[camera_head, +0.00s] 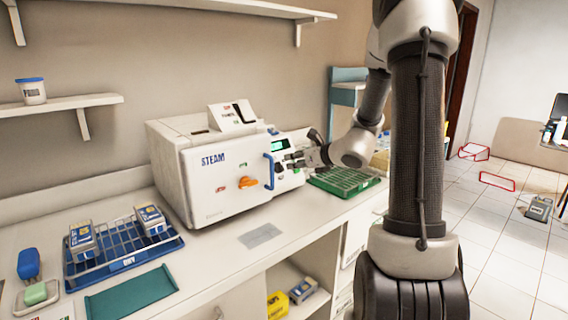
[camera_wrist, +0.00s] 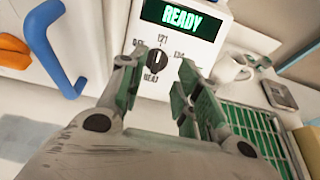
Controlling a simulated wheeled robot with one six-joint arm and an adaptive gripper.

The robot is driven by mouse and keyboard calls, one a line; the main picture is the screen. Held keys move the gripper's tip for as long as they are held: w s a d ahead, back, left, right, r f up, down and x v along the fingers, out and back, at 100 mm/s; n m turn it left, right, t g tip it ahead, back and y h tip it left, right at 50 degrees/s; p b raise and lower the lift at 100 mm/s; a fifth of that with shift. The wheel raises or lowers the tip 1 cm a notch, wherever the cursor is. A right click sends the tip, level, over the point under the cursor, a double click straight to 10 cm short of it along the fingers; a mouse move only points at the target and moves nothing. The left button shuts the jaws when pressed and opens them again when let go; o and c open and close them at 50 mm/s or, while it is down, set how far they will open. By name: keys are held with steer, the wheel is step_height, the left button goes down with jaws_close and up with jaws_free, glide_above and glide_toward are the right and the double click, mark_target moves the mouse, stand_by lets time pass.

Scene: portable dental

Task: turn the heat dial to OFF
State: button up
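The black heat dial (camera_wrist: 157,62) sits below the green READY display (camera_wrist: 183,16) on the white steam unit (camera_head: 205,165). In the wrist view its labels read OFF at left, 121 at top and what looks like 134 at right, with HEAT beneath. Its pale pointer mark looks upright, toward 121. My gripper (camera_wrist: 156,72) is open in front of the panel, one finger on each side of the dial in the picture. Nothing is between the fingers, and no contact with the dial shows. In the head view my gripper (camera_head: 300,158) is at the panel's right side.
A blue handle (camera_wrist: 52,45) and an orange knob (camera_head: 248,182) are left of the dial. A green rack (camera_head: 343,181) is on the counter at right, near a white cup (camera_wrist: 230,70). A blue rack (camera_head: 122,262) with boxes and a teal mat (camera_head: 130,293) lie at left.

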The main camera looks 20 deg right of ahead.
mark_target(281, 162)
steer(key=x, duration=0.7)
steer(key=shift+f, duration=0.1)
jaws_close()
